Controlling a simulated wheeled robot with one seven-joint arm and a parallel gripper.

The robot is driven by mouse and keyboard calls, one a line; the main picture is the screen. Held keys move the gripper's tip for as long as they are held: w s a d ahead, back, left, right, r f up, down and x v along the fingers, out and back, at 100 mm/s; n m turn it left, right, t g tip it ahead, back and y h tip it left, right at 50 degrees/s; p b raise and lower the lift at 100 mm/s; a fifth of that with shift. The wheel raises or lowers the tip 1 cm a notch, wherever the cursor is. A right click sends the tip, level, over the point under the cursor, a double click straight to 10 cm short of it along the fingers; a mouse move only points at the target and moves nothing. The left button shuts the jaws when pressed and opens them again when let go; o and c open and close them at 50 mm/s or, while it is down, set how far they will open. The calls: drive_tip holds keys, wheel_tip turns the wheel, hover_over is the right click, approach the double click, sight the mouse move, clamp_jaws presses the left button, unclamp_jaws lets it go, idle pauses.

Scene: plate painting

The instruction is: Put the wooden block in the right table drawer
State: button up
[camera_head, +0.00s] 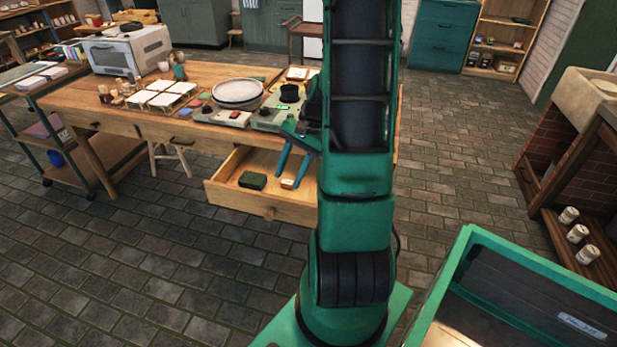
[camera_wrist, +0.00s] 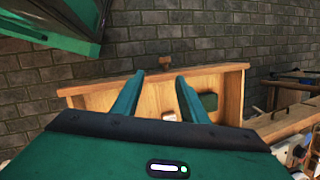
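The right table drawer (camera_head: 233,194) is pulled open under the right part of the table. A small pale wooden block (camera_head: 287,183) shows inside it, at the green fingertips of my gripper (camera_head: 286,180). In the wrist view the block (camera_wrist: 169,117) appears between the two fingers, over the drawer floor (camera_wrist: 152,103). My gripper (camera_wrist: 158,75) is open, its fingers apart with a gap to the block. I cannot tell whether the fingertips touch the drawer floor. A dark green box (camera_head: 253,180) also lies in the drawer, to the left of the block.
The wooden table (camera_head: 205,75) holds plates (camera_head: 238,92), white tiles (camera_head: 163,100), a microwave (camera_head: 128,50) and small items. A shelf cart (camera_head: 60,150) stands at left. A brick-based sink (camera_head: 585,100) is at right. The floor in front of the drawer is clear.

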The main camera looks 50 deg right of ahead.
drive_tip(key=s+a+r+n+g+h, duration=0.1)
drive_tip(key=s+a+r+n+h, duration=0.1)
drive_tip(key=s+a+r+n, duration=0.2)
drive_tip(key=s+a+r+n+g+h, duration=0.1)
drive_tip(key=s+a+r+n, duration=0.4)
drive_tip(key=s+r, duration=0.5)
drive_tip(key=shift+s+a+r+n+h, duration=0.35)
drive_tip(key=shift+s+a, duration=0.5)
drive_tip(key=shift+s, duration=0.35)
drive_tip(key=shift+w+f, duration=0.3)
drive_tip(key=shift+w, duration=0.35)
